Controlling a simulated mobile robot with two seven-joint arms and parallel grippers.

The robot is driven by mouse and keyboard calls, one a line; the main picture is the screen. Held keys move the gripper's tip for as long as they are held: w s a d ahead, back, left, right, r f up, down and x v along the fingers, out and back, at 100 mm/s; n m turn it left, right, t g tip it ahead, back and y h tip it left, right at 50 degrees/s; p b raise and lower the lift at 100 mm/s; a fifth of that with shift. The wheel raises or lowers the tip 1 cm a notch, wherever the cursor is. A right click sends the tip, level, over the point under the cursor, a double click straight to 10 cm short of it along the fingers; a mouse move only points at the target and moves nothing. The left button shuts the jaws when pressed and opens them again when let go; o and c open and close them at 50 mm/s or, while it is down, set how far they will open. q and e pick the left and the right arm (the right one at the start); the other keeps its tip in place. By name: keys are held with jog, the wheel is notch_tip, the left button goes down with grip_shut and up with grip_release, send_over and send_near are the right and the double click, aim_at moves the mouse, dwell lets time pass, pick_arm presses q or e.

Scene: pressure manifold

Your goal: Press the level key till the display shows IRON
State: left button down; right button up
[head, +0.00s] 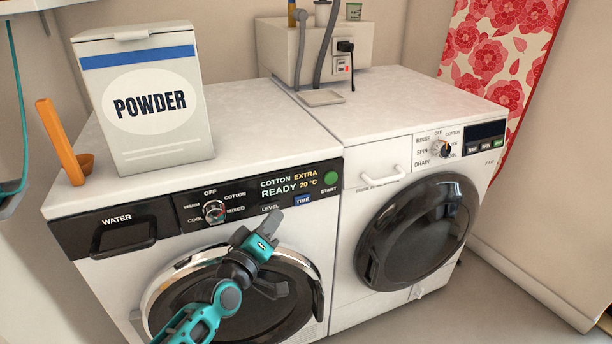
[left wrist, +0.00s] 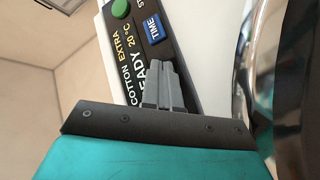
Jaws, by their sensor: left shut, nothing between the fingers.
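The left washer's display (head: 290,184) reads COTTON, EXTRA, READY and 20 °C. It also shows in the left wrist view (left wrist: 127,62), partly covered by the fingers. The level key (head: 270,209) sits below the display, left of the blue TIME key (head: 303,200). My left gripper (head: 272,219) is shut and empty, its tips just below and in front of the level key. In the left wrist view its closed fingertips (left wrist: 165,75) overlap the panel beside READY, and the level key is hidden. I cannot tell whether the tips touch it. My right gripper is not in view.
A round program dial (head: 214,211) and a green START button (head: 331,178) flank the display area. The chrome-rimmed door (head: 180,272) lies below. A powder box (head: 160,150) and an orange scoop (head: 62,145) are on top. A second machine (head: 345,210) stands at right.

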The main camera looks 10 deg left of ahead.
pick_arm(q)
jog(key=shift+w+a, duration=0.1)
jog(key=shift+w, duration=0.05)
jog(key=shift+w+a, duration=0.2)
jog(key=shift+w, duration=0.05)
dwell(0.4)
jog(key=shift+s+d, duration=0.3)
jog(key=shift+s, duration=0.1)
